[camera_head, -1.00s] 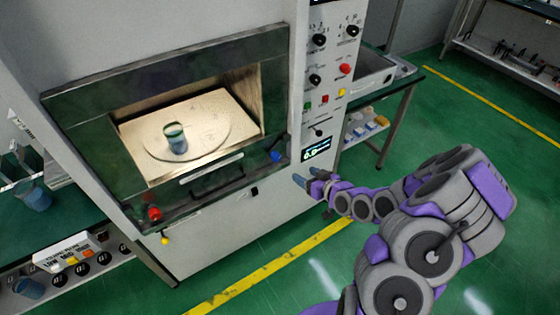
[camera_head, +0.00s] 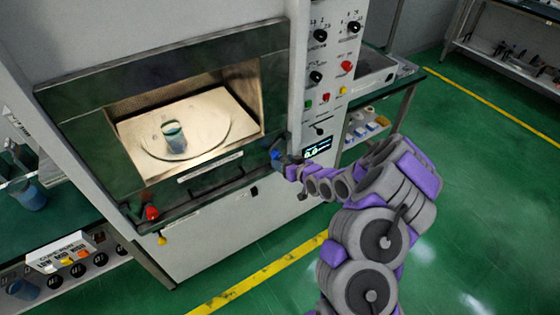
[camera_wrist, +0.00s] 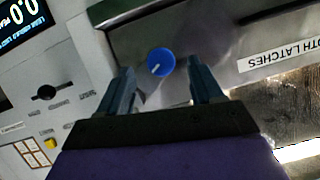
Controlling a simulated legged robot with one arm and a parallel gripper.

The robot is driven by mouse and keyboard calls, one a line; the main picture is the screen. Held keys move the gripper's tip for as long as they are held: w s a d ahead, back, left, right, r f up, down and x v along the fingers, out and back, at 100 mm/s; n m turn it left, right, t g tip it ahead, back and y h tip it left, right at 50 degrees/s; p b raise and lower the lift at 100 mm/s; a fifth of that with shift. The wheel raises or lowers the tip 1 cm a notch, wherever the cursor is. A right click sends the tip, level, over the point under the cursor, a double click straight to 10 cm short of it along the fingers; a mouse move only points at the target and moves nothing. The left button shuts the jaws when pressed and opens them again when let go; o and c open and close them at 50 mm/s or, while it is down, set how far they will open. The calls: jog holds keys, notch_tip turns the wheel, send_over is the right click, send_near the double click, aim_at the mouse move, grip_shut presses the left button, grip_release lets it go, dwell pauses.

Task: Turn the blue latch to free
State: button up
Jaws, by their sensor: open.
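The blue latch (camera_wrist: 161,61) is a round knob with a small white mark, on the lower right of the microwave's door frame. In the wrist view it sits just past and between the two fingertips of my gripper (camera_wrist: 158,78). The fingers are apart, one on each side of it in the picture, and I cannot tell whether they touch it. In the head view my gripper (camera_head: 281,160) is at the blue latch (camera_head: 275,154), partly covering it. The microwave door (camera_head: 72,118) is closed, with a cup (camera_head: 174,137) on a round plate (camera_head: 212,143) inside.
A red knob (camera_head: 151,213) is at the door's lower left, with a yellow knob (camera_head: 162,239) below it. A control panel (camera_head: 327,75) with dials and buttons is right of the door. A label (camera_wrist: 281,57) reading "...OTH LATCHES" is beside the blue latch. The green floor (camera_head: 480,200) to the right is open.

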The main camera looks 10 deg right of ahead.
aim_at(278, 158)
jog(key=shift+b+x, duration=0.3)
jog(key=shift+x, duration=1.45)
jog(key=c, duration=1.1)
